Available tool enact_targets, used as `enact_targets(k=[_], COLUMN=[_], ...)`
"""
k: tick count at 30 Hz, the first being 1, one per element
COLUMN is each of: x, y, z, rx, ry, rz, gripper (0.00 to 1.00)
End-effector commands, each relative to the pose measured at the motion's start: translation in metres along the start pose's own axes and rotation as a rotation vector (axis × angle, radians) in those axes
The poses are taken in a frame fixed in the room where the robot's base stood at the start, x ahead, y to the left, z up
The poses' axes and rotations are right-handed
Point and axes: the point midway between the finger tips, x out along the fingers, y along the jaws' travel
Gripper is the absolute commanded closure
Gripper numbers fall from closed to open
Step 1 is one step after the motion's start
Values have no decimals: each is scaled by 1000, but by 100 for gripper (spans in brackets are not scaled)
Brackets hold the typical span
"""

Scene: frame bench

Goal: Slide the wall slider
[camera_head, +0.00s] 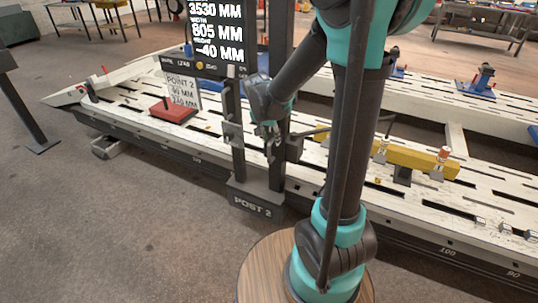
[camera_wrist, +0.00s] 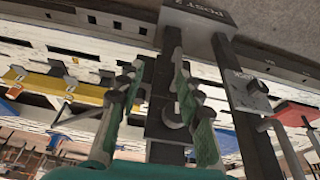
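The post stand (camera_head: 256,198), labelled POST 2, has two dark uprights under a display panel (camera_head: 216,35). A grey block (camera_head: 232,134) sits on the left upright; it also shows in the wrist view (camera_wrist: 246,88). A dark bracket (camera_head: 294,147) is at the right upright. I cannot tell for certain which part is the wall slider. My gripper (camera_head: 270,134) is at the right upright. In the wrist view, my green-padded gripper (camera_wrist: 158,68) is open, its fingers either side of the dark upright and a rounded hook-like part (camera_wrist: 174,116). Contact is unclear.
A long pale slotted frame bench (camera_head: 130,121) runs behind the post. A red block (camera_head: 173,110) lies on it at left, and a yellow bar (camera_head: 415,161) at right. A round wooden top (camera_head: 262,270) is at the front. Floor at the left front is clear.

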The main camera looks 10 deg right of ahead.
Motion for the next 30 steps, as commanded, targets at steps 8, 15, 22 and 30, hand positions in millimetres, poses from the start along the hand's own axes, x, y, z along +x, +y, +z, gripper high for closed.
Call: enact_targets(k=[8, 15, 22, 30], x=[13, 26, 63, 110], y=[-60, -66, -63, -60], z=[-22, -25, -27, -28], rx=[176, 202, 201, 201], ry=[44, 50, 50, 50], rz=[55, 62, 62, 62], gripper=[64, 64, 64, 64])
